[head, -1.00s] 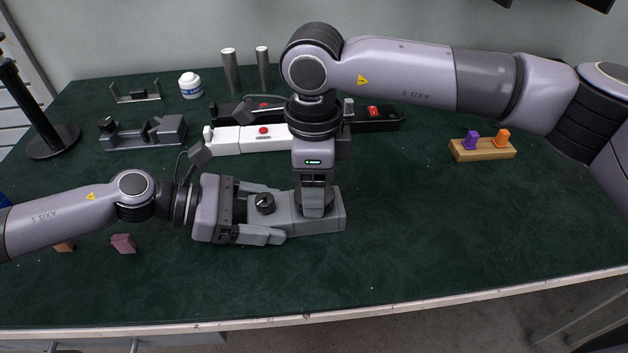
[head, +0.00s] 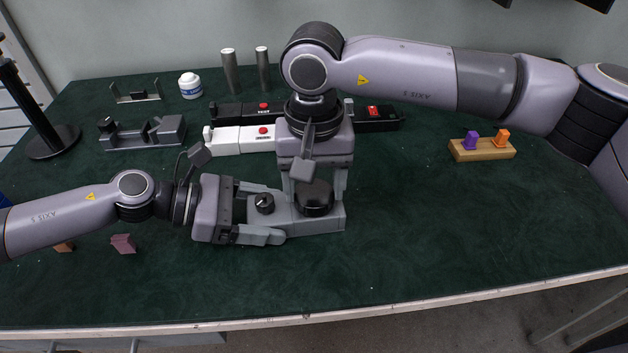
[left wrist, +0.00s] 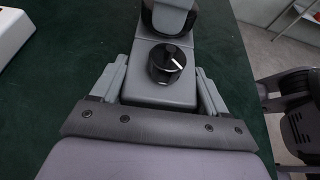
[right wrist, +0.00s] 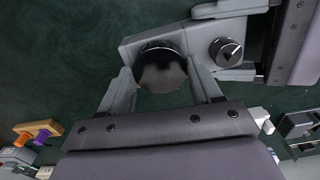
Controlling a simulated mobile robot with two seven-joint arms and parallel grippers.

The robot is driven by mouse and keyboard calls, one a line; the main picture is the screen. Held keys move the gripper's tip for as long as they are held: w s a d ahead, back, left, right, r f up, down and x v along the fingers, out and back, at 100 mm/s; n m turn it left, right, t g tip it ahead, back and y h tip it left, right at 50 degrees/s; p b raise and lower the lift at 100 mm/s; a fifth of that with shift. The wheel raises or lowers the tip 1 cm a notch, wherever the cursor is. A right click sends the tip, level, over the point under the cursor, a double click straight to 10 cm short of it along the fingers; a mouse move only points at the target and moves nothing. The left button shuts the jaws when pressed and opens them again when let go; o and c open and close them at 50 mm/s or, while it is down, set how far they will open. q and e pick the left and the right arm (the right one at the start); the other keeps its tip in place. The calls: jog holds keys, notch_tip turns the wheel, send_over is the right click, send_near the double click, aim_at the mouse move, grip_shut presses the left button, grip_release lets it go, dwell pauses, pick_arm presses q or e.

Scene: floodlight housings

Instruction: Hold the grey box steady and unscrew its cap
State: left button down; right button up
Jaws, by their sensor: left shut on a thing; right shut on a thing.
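The grey box (head: 334,222) lies on the green table in the head view. It carries a round black cap (head: 315,199) at its right end and a smaller black knob with a white mark (head: 264,204) near its left end. My left gripper (head: 268,216) is shut on the box's left part, one finger along each side; the left wrist view shows both fingers beside the knob (left wrist: 167,63). My right gripper (head: 317,190) points down from above, shut on the cap. In the right wrist view the cap (right wrist: 161,68) sits between its fingers, the box (right wrist: 196,38) beneath.
Behind stand a white box with a red button (head: 228,140), a black box (head: 375,122), a grey fixture (head: 150,135), a white jar (head: 190,86) and two metal cylinders (head: 230,72). A wooden holder (head: 482,152) carries purple and orange pieces. The front right table is clear.

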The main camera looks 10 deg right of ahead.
aim_at(314, 193)
jog(key=n, duration=0.9)
jog(key=shift+n, duration=0.3)
jog(key=shift+r, duration=0.25)
jog(key=shift+r, duration=0.9)
jog(key=shift+r, duration=2)
pick_arm(q)
grip_release()
